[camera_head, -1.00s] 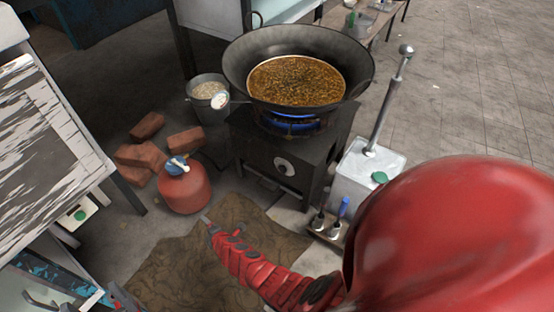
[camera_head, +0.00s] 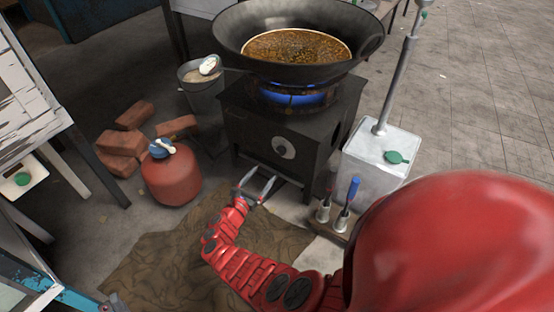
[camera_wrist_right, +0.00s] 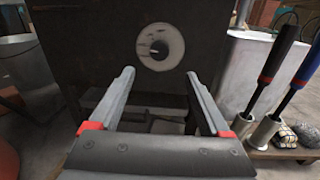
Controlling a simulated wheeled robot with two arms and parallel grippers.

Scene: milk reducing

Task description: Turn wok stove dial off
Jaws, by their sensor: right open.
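The stove dial (camera_head: 284,148) is a round pale disc with a dark knob on the front of the black wok stove (camera_head: 250,125). It also shows in the right wrist view (camera_wrist_right: 160,47), straight ahead of the fingers. A blue flame (camera_head: 295,97) burns under the dark wok (camera_head: 240,55), which holds brown bubbling liquid. My right gripper (camera_head: 259,182) is open and empty, below and in front of the dial, not touching it. Its two fingers (camera_wrist_right: 160,95) show apart in the right wrist view. My left gripper is not clearly in view.
A red gas cylinder (camera_head: 174,178) and several bricks (camera_head: 125,143) lie left of the stove, near a metal bucket (camera_head: 205,100). A white metal can (camera_head: 375,160) and a small rack of blue- and dark-handled tools (camera_head: 345,205) stand at right. A brown mat (camera_head: 165,250) lies in front.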

